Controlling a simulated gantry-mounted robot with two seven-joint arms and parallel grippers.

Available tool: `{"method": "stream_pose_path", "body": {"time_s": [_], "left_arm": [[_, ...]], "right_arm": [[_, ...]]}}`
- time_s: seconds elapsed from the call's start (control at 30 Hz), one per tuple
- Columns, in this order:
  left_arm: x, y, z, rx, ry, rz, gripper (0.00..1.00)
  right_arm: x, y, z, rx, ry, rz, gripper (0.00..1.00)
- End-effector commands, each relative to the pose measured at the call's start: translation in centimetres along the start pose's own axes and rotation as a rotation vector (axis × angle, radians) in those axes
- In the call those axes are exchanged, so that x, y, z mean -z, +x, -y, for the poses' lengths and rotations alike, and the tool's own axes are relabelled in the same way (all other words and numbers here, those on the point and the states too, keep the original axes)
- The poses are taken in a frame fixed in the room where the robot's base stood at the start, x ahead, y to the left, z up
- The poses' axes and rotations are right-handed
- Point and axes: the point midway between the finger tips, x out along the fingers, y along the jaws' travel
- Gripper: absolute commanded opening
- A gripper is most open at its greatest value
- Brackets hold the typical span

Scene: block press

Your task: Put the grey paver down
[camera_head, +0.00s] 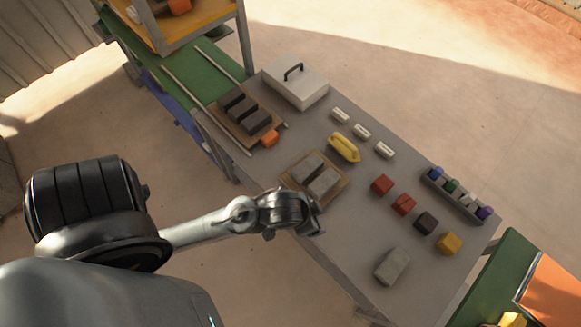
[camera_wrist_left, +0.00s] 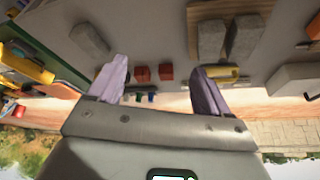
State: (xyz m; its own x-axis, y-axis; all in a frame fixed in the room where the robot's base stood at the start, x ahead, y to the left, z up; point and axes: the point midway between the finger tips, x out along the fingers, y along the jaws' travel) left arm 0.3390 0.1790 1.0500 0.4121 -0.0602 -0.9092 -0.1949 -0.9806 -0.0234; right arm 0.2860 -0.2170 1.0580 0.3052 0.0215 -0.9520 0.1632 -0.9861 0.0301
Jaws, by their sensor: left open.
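One grey paver (camera_head: 391,265) lies loose on the near right part of the table; it also shows in the left wrist view (camera_wrist_left: 90,38). Two more grey pavers (camera_head: 323,183) lie side by side on a wooden board (camera_head: 292,182), and both show in the left wrist view (camera_wrist_left: 211,40). My left gripper (camera_head: 318,228) is by the table's near edge, just nearer than the board. Its fingers (camera_wrist_left: 158,82) are spread, with nothing between them. My right gripper is not in view.
A white lidded box (camera_head: 295,86), yellow object (camera_head: 343,147), red blocks (camera_head: 403,205), dark block (camera_head: 426,222), yellow block (camera_head: 449,243) and grey rack (camera_head: 453,195) also stand on the table.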

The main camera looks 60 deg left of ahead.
Motion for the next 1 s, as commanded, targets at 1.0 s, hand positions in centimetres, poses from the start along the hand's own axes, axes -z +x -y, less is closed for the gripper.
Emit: {"method": "stream_pose_path", "body": {"time_s": [1.0], "left_arm": [[-2.6, -8.6, 3.0, 0.02, -0.024, 0.121, 0.79]], "right_arm": [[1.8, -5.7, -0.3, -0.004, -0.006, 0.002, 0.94]]}}
